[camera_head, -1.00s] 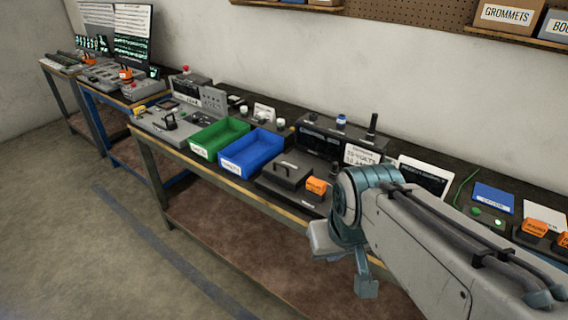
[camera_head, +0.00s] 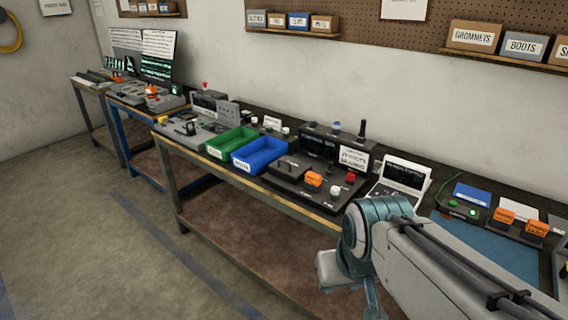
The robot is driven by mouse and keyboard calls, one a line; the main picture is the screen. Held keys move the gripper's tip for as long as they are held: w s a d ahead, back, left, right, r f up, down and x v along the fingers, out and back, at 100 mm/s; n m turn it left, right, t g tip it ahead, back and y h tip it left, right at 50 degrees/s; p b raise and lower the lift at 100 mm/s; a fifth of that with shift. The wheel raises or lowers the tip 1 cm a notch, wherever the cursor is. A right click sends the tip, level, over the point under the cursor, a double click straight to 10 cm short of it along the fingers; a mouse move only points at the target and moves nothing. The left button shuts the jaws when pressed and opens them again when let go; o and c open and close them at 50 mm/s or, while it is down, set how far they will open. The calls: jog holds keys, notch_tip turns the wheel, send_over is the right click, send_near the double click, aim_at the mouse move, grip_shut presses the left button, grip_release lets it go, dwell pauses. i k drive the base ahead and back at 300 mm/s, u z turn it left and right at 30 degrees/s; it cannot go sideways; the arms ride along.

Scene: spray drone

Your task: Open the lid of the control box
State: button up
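A dark, flat box with a bar handle on its lid (camera_head: 290,166) stands on the near bench, right of the blue bin. I take it for the control box, and its lid looks closed. My arm reaches in from the lower right. The end of my arm, with my gripper (camera_head: 372,300), is at the bottom of the view, in front of the bench and apart from the box. Its fingers are not clear.
A green bin (camera_head: 231,141) and a blue bin (camera_head: 259,154) stand left of the box. A dark instrument with a joystick (camera_head: 318,143) is behind it. A white-framed screen (camera_head: 404,178) stands to the right. Open floor (camera_head: 150,260) lies at the left front.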

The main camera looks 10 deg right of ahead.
aim_at(290, 166)
jog(key=u, duration=0.7)
jog(key=i, duration=1.15)
jog(key=z, duration=0.5)
